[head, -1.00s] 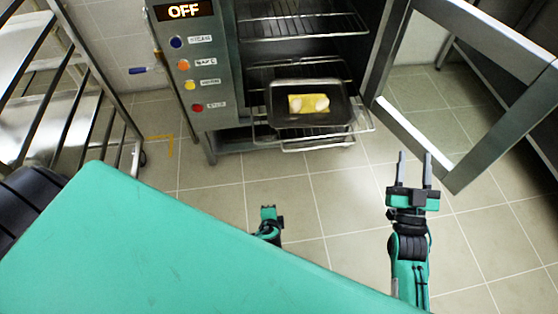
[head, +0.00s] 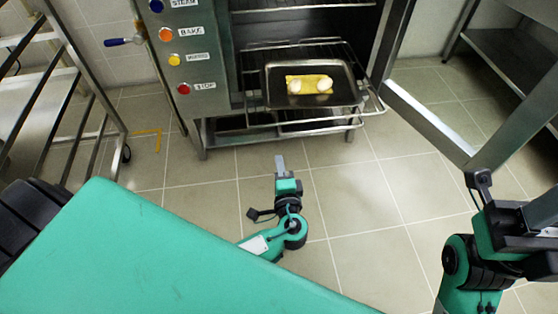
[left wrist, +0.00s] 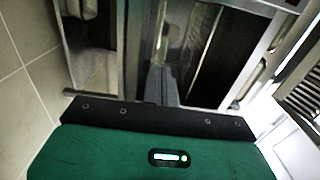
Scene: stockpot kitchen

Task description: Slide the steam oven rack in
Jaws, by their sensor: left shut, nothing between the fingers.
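The steam oven (head: 208,70) stands open, its door swung out to the right. A wire rack (head: 372,104) sticks out of the oven front. On it sits a dark tray (head: 348,92) with a yellow piece (head: 309,84) and two pale lumps. My left gripper (head: 280,160) is shut and empty, in front of and below the rack, apart from it. Its closed fingers (left wrist: 163,85) also show in the left wrist view, pointing toward metal parts. My right gripper (head: 540,212) is at the right edge by the door; its fingers are partly out of view.
The oven door frame (head: 430,125) juts out to the right of the rack. A metal shelf trolley (head: 75,90) stands at the left, and a steel table (head: 510,50) at the back right. The tiled floor before the oven is clear.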

